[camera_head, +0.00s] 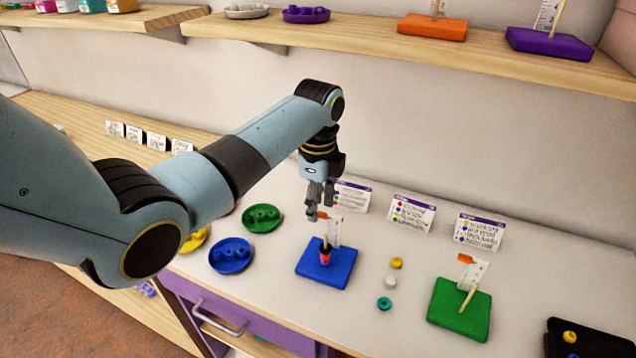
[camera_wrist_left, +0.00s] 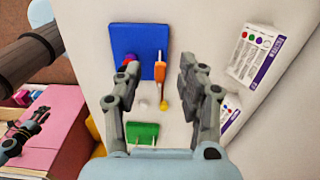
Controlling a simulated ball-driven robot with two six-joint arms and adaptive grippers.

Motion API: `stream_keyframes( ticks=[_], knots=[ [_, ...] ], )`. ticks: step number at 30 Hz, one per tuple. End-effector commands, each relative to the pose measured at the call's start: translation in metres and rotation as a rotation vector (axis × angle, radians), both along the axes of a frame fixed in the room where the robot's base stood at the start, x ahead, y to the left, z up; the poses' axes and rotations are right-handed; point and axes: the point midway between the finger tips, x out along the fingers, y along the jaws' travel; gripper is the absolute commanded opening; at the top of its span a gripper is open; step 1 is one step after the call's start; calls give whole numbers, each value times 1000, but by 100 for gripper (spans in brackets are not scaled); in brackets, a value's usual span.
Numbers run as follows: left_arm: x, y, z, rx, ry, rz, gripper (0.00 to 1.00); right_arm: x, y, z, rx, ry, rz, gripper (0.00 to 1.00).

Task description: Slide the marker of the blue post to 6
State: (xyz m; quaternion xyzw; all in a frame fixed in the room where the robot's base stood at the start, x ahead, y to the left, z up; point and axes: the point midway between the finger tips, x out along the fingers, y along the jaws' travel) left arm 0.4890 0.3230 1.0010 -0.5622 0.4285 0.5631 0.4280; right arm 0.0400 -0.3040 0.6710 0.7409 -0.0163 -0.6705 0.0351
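The blue post's base (camera_head: 345,270) stands on the table. Its upright has a white scale strip, and a dark and red stack of beads (camera_head: 325,254) sits low beside it. The orange marker (camera_head: 337,219) is near the top of the strip; the scale's numbers are too small to read. In the left wrist view, the blue base (camera_wrist_left: 140,38) is ahead and the orange marker (camera_wrist_left: 160,72) appears between the fingers. My left gripper (camera_head: 319,208) is open, just above and left of the marker. My right gripper (camera_wrist_left: 28,135) seems to show small at the left; its finger state is unclear.
A green post's board (camera_head: 460,308) stands to the right. Loose yellow (camera_head: 397,263), white (camera_head: 390,283) and teal (camera_head: 384,303) beads lie between the boards. Blue (camera_head: 231,256) and green (camera_head: 262,218) dishes lie left. Cards (camera_head: 412,213) stand behind.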

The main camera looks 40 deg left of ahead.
Motion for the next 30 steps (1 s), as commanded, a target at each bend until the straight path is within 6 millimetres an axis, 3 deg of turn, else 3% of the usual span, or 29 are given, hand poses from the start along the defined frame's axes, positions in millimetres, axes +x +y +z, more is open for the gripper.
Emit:
stream_keyframes(
  ticks=[12, 21, 30],
  knots=[
    [0, 0, -11, 1, -2, 0, 39, 0, 0, 0, 0, 0, 0, 40],
    [0, 0, -10, 0, -1, 1, 2, 0, -2, 1, -3, 0, 1, 40],
    [0, 0, -11, 0, -1, 1, 0, 0, -4, 0, -4, 0, 2, 40]
  ],
)
